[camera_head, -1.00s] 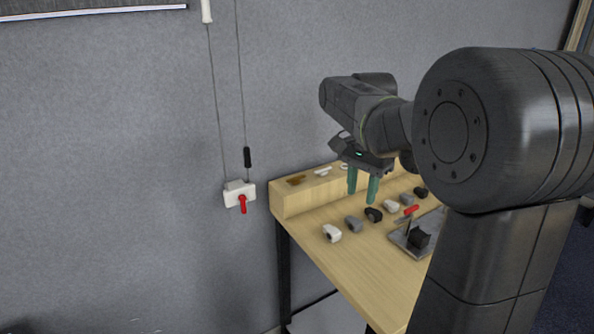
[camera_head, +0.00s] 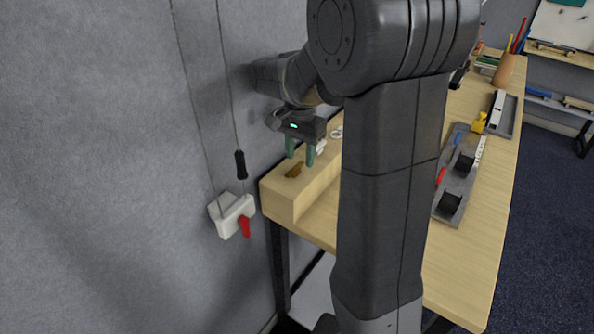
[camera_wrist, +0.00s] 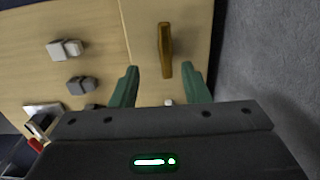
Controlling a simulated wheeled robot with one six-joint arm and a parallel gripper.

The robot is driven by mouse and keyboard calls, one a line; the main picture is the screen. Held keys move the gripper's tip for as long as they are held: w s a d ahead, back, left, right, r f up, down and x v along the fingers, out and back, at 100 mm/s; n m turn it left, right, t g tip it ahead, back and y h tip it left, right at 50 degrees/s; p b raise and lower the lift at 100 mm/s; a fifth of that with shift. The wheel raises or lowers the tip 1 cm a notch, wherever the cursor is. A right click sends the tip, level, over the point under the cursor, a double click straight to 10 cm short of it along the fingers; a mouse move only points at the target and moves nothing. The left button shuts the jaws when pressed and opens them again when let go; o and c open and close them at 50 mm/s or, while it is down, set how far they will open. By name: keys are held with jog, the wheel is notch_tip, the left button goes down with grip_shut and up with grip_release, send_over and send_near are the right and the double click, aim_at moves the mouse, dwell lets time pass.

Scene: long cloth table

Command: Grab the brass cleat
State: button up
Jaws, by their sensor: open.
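The brass cleat (camera_head: 294,170) lies on the raised wooden ledge (camera_head: 280,192) along the wall, near its left end. In the wrist view the brass cleat (camera_wrist: 164,42) is a narrow upright bar, its lower end near the gap between my fingertips. My gripper (camera_head: 300,157) hangs just above and behind the cleat, with its green fingers pointing down. In the wrist view my gripper (camera_wrist: 159,72) is open, with nothing held between its fingers. The cleat is apart from both fingers.
White pieces (camera_head: 322,146) lie on the ledge beside my gripper. A white wall box (camera_head: 229,213) with a red lever (camera_head: 244,226) and hanging cords is left of the table. A grey tray (camera_head: 447,207) with black blocks stands at right. Small white (camera_wrist: 64,50) and grey (camera_wrist: 82,85) pieces show in the wrist view.

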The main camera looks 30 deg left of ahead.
aim_at(297, 165)
jog(key=shift+w+a+f, duration=0.1)
jog(key=shift+a+f, duration=0.15)
jog(key=shift+f, duration=0.4)
jog(key=shift+w+a+f, duration=0.1)
jog(key=shift+a+f, duration=0.15)
jog(key=shift+f, duration=0.35)
jog(key=shift+s+d+f, duration=0.1)
jog(key=shift+d+f, duration=0.05)
jog(key=shift+f, duration=0.15)
grip_shut()
jog(key=shift+r, duration=0.1)
